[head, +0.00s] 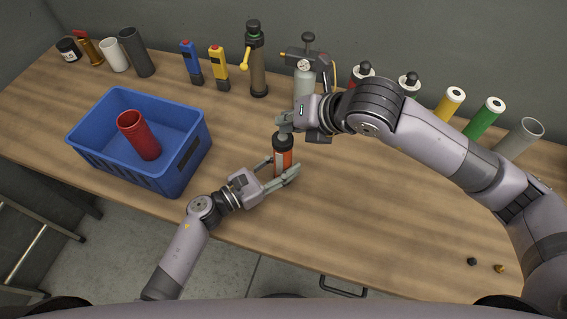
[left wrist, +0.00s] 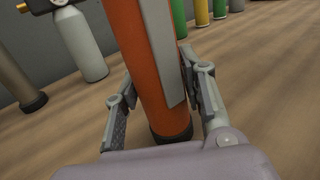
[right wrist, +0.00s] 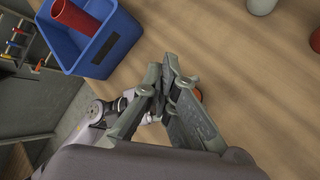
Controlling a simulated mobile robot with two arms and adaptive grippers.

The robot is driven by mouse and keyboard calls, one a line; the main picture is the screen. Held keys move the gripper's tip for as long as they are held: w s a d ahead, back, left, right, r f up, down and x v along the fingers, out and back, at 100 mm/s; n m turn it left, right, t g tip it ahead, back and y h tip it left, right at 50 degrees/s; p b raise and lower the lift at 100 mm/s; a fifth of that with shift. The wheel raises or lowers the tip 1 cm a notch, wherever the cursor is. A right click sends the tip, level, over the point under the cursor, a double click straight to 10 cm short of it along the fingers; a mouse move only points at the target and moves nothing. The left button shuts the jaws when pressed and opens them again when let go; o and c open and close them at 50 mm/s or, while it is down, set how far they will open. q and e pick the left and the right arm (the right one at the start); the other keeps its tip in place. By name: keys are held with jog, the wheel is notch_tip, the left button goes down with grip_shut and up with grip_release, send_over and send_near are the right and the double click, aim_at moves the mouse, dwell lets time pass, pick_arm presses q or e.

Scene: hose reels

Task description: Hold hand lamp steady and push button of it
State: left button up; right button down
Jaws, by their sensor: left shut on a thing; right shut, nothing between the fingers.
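The orange hand lamp (head: 283,158), with a dark top and a light grey strip, stands upright on the wooden table. My left gripper (head: 282,169) is shut around its body from the front. In the left wrist view the lamp (left wrist: 152,70) is between the two fingers, its dark base on the table. My right gripper (head: 286,124) is shut and empty, its fingertips pointing down at the lamp's top. The button is hidden, and I cannot tell whether the fingertips touch it. In the right wrist view the closed fingers (right wrist: 166,72) hide most of the lamp.
A blue crate (head: 180,183) holding a red tube (head: 139,136) stands to the left. A blue lamp (head: 191,62), a yellow lamp (head: 218,67), a pump (head: 257,60) and several cylinders line the back.

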aim_at(286, 134)
jog(key=shift+r, duration=3)
pick_arm(q)
jog(key=o, duration=1.4)
